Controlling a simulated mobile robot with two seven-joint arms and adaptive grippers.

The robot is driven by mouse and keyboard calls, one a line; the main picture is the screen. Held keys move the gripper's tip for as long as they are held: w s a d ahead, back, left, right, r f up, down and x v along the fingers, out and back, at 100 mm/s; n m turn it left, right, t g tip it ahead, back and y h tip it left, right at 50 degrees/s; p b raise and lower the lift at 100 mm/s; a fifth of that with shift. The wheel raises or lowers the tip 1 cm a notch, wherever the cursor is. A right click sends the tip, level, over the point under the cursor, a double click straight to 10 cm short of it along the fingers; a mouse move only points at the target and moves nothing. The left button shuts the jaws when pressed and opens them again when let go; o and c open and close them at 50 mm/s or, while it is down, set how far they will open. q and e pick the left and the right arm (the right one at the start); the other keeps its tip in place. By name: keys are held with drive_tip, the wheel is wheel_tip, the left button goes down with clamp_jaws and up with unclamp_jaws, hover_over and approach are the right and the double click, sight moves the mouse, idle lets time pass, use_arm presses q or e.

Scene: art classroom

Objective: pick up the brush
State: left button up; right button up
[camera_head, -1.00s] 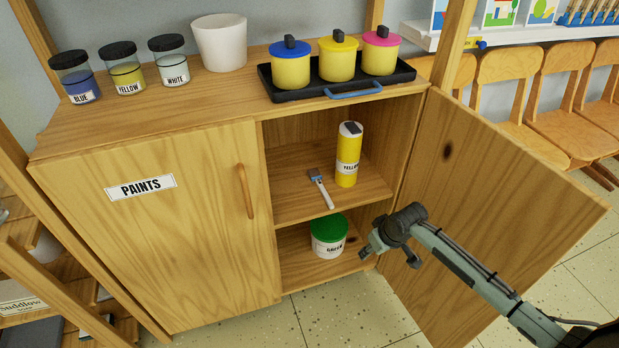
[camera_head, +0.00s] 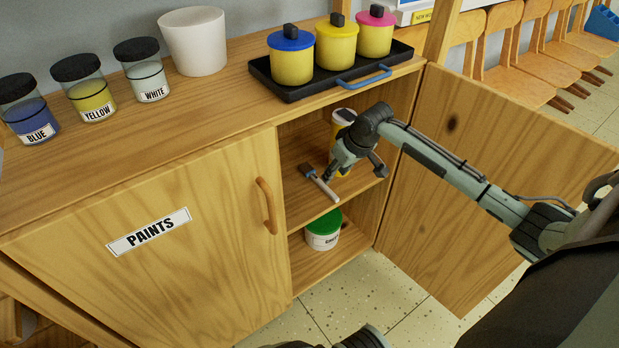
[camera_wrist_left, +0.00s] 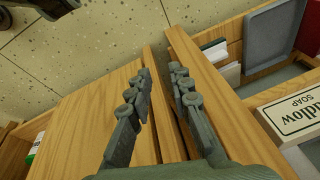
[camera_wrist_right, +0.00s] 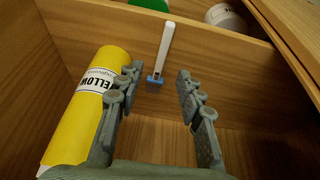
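The brush (camera_head: 323,186) lies on the middle shelf of the open cabinet, its pale handle pointing toward the shelf's front edge. In the right wrist view the brush (camera_wrist_right: 164,48) shows a white handle and a blue band, ahead of the fingertips. My right gripper (camera_head: 335,172) is inside the cabinet, close to the brush. In its wrist view the right gripper (camera_wrist_right: 153,85) is open and empty, the brush's band end in line with the gap. My left gripper (camera_wrist_left: 160,80) is open and empty above wooden furniture, away from the brush.
A yellow bottle (camera_wrist_right: 88,105) stands beside the right gripper's left finger. A green-lidded tub (camera_head: 323,236) is on the lower shelf. The cabinet door (camera_head: 450,190) stands open at right. The top holds jars, a white pot (camera_head: 193,42) and a black tray (camera_head: 292,93).

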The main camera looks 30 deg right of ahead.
sight(325, 187)
drive_tip(key=shift+w+f, duration=0.15)
drive_tip(key=shift+f, duration=0.25)
drive_tip(key=b+x, duration=0.1)
drive_tip(key=x, duration=0.5)
drive_tip(key=shift+w+a+f, duration=0.15)
drive_tip(key=shift+a+f, duration=0.05)
drive_tip(key=shift+f, duration=0.15)
use_arm(q)
drive_tip(key=shift+v, duration=0.9)
use_arm(e)
clamp_jaws()
